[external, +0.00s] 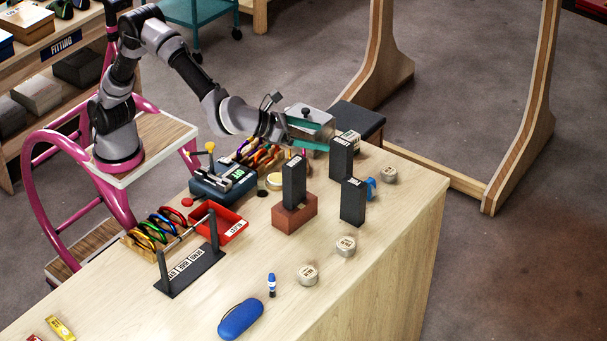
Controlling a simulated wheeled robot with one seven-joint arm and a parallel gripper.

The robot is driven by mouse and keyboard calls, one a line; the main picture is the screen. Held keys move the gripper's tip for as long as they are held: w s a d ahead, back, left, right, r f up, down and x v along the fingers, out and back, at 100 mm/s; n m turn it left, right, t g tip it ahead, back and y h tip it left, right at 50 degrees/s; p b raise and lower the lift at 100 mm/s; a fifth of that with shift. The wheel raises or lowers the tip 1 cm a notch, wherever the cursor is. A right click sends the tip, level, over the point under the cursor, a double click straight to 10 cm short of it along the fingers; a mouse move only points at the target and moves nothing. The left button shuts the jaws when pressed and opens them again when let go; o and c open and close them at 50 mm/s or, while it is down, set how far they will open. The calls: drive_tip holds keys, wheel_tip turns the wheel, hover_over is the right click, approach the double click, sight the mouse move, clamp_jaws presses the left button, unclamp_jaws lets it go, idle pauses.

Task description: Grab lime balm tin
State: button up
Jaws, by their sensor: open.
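Several small round tins stand on the wooden table. Silver-lidded tins are at the right edge (389,174), right of centre (345,246) and nearer the front (307,274). A pale yellow-topped tin (273,181) sits left of the brick-red block. Their labels are too small to read, so I cannot tell which one is the lime balm tin. My gripper (318,139), with teal parts, is open over the far end of the table, above and behind the dark upright blocks. I see nothing held in it. Its fingertips are partly hidden.
Tall black blocks (353,202) stand right of centre, one on a brick-red block (293,213). A red tray (229,225), a black two-post stand (190,271) and colourful carabiners lie left. A blue case (241,319) is at the front. The front-right tabletop is mostly clear.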

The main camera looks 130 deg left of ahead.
approach(347, 243)
drive_tip(key=x, duration=0.3)
drive_tip(key=shift+w+f, duration=0.3)
drive_tip(key=shift+w, duration=0.15)
drive_tip(key=shift+x, duration=3.1)
drive_tip(key=shift+s+a+r, duration=0.15)
drive_tip(key=shift+s+a, duration=0.05)
drive_tip(key=c, duration=1.4)
